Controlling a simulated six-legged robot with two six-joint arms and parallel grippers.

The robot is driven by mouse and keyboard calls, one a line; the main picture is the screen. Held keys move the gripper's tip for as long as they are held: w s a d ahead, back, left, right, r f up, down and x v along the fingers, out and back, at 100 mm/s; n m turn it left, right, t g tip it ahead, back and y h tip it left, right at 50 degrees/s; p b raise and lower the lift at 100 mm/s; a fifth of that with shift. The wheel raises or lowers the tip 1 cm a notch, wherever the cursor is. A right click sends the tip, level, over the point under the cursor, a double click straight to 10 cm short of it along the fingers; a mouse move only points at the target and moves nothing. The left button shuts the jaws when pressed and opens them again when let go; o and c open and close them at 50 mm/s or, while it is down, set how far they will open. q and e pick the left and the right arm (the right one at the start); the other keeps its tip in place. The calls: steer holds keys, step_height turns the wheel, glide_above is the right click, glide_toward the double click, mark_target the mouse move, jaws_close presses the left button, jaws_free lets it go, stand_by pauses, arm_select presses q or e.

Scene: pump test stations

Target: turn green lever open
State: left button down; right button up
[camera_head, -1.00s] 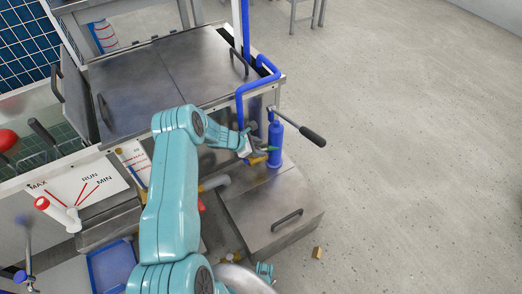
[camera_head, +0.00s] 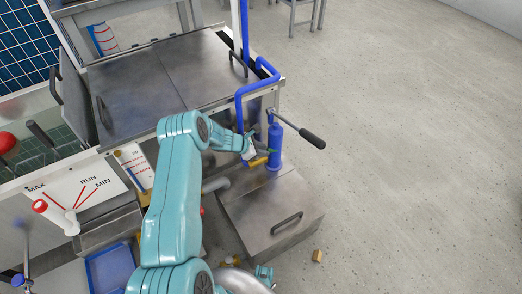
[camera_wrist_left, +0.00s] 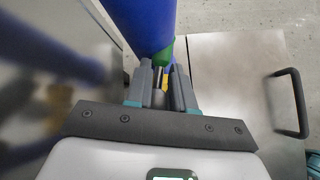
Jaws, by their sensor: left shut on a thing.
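The green lever (camera_wrist_left: 165,50) shows in the left wrist view as a small green part against the blue pump cylinder (camera_wrist_left: 141,20). In the head view the blue cylinder (camera_head: 275,148) stands upright. My left gripper (camera_head: 257,152) is at its left side, low down. In the left wrist view my left gripper (camera_wrist_left: 162,78) is shut on the green lever, whose held part is mostly hidden between the fingers. A yellow part (camera_head: 259,162) lies just below the fingers. A teal tip at the bottom, apparently my right gripper (camera_head: 265,274), shows only partly.
A black-gripped pump handle (camera_head: 312,139) sticks out to the right above the cylinder. Blue pipe (camera_head: 258,86) bends down beside the metal cabinet. A metal box with a drawer handle (camera_head: 287,223) stands below. A small wooden block (camera_head: 317,256) lies on the floor. Floor to the right is clear.

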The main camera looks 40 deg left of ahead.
arm_select(q)
steer(key=shift+s+a+f+n+y+b, duration=0.15)
steer(key=shift+f+n+y+b, duration=0.1)
steer(key=shift+n+y+b, duration=0.2)
steer(key=shift+s+a+f+n+y+b, duration=0.1)
steer(key=shift+a+f+n+y+b, duration=0.1)
steer(key=shift+n+y+b, duration=0.3)
steer(key=shift+r+n+b, duration=0.1)
steer(key=shift+n+b, duration=0.2)
steer(key=shift+n, duration=0.05)
steer(key=c, duration=1)
jaws_free()
steer(key=shift+o, duration=0.2)
steer(key=shift+w, duration=0.1)
steer(key=shift+r, duration=0.15)
